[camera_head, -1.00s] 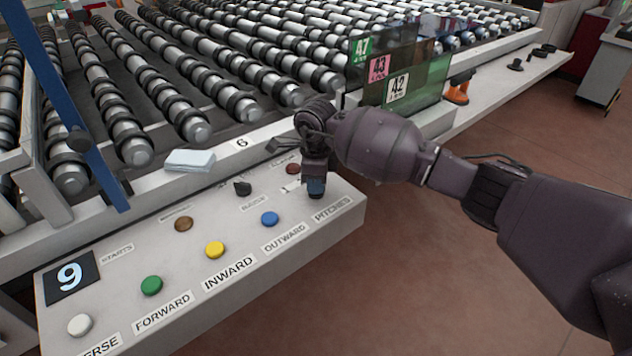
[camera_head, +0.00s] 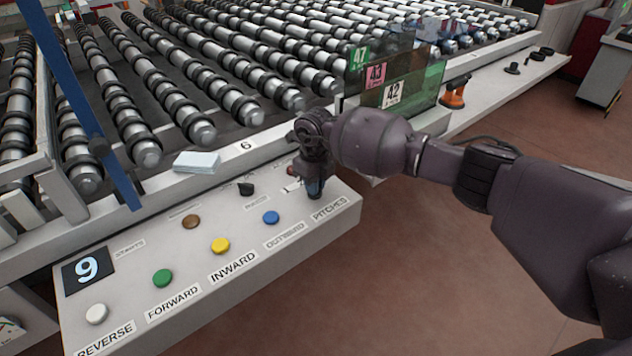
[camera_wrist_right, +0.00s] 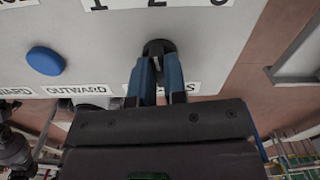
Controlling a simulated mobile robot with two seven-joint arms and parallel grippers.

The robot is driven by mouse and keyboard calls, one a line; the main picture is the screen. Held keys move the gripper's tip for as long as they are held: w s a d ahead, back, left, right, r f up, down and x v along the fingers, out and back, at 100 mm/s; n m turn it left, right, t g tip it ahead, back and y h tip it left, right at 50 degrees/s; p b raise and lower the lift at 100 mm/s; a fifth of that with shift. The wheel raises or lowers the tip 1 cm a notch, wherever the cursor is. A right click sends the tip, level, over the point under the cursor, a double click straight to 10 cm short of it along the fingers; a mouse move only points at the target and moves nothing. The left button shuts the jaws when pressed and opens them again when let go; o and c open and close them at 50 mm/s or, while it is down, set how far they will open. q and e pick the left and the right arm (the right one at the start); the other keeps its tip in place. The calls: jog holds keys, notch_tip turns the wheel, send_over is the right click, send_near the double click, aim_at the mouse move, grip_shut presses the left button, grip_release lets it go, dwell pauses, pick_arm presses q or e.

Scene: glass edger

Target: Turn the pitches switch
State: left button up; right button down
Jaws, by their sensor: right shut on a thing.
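The pitches switch is a dark round knob (camera_wrist_right: 158,47) on the sloped grey control panel (camera_head: 240,295), above the PITCHES label (camera_head: 329,208). My right gripper (camera_head: 315,188) reaches down onto it at the panel's right end. In the right wrist view its two blue fingers (camera_wrist_right: 159,72) are closed on the knob's sides. In the head view the gripper hides the knob. Numbers, among them 1 and 2, show beyond the knob in the wrist view. My left gripper is not in view.
A blue button (camera_head: 271,217) sits just left of the gripper, with yellow (camera_head: 221,245), green (camera_head: 162,278) and white (camera_head: 97,314) buttons further left. A black selector (camera_head: 246,189) is behind. Rollers (camera_head: 240,105) fill the back. Glass sheets (camera_head: 428,85) stand beyond my right wrist.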

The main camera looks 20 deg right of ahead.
jog(key=shift+r+m, duration=0.15)
jog(key=shift+m, duration=0.35)
jog(key=shift+m+p, duration=0.35)
jog(key=shift+m, duration=0.05)
jog(key=c, duration=1.2)
grip_release()
jog(key=shift+o, duration=0.2)
jog(key=shift+r, duration=0.3)
notch_tip(320, 180, up, 10)
jog(key=p, duration=0.1)
